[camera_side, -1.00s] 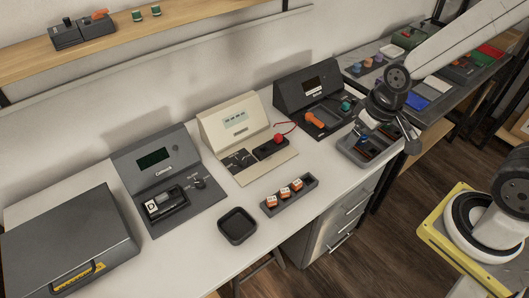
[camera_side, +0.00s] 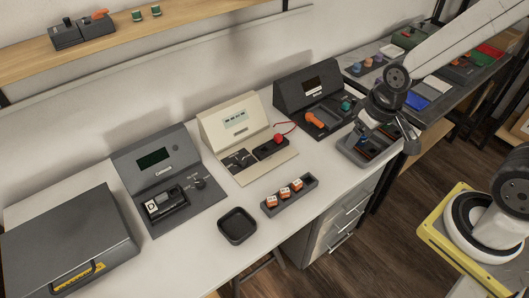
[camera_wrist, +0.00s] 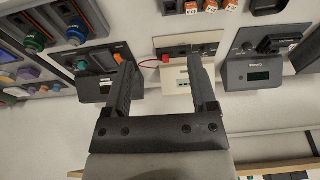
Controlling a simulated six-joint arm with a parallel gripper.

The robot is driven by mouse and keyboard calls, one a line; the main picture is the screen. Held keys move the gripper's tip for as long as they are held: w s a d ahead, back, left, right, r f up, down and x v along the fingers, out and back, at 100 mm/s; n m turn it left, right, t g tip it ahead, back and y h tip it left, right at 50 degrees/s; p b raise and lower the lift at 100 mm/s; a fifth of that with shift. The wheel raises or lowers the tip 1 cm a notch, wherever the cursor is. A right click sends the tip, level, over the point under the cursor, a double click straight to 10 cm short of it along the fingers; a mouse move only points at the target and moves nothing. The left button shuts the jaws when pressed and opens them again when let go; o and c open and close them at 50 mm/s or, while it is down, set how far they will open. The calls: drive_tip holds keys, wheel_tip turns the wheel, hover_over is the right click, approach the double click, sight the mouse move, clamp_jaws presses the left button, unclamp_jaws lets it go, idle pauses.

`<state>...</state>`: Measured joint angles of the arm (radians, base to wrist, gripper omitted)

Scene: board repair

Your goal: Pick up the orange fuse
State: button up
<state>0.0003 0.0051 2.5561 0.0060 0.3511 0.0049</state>
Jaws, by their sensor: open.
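Several orange fuses with white labels sit in a narrow dark tray (camera_side: 309,190) on the white bench; the middle orange fuse is in the side view (camera_side: 285,191). They also show at the top edge of the wrist view, one orange fuse at the left (camera_wrist: 191,8). I cannot tell which one is meant. My gripper (camera_side: 388,132) is over the bench's far right end, well to the right of the fuses. In the wrist view my gripper (camera_wrist: 160,60) is open, with nothing between its fingers.
A dark station (camera_side: 300,92), a beige station (camera_side: 229,119) and a grey station (camera_side: 155,158) line the wall. An empty black tray (camera_side: 237,238) stands left of the fuses. A grey case (camera_side: 70,225) is at the left. A compartment tray (camera_side: 352,154) lies below my gripper.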

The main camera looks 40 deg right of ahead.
drive_tip(key=w+a+f+m+g+y, duration=0.1)
drive_tip(key=w+f+m+g+y, duration=0.1)
drive_tip(key=w+f+m, duration=0.5)
drive_tip(key=m+y, duration=0.3)
drive_tip(key=m, duration=0.8)
approach(298, 182)
drive_tip(key=f, duration=0.2)
drive_tip(key=shift+w+a+f+g+h, duration=0.15)
drive_tip(key=shift+w+a+f, duration=0.05)
drive_tip(key=shift+a+f, duration=0.3)
drive_tip(key=shift+w+a+f+g+h, duration=0.15)
drive_tip(key=shift+a+f, duration=0.25)
drive_tip(key=shift+f, duration=0.05)
drive_tip(key=shift+x, duration=2.6)
drive_tip(key=shift+a, duration=0.1)
clamp_jaws()
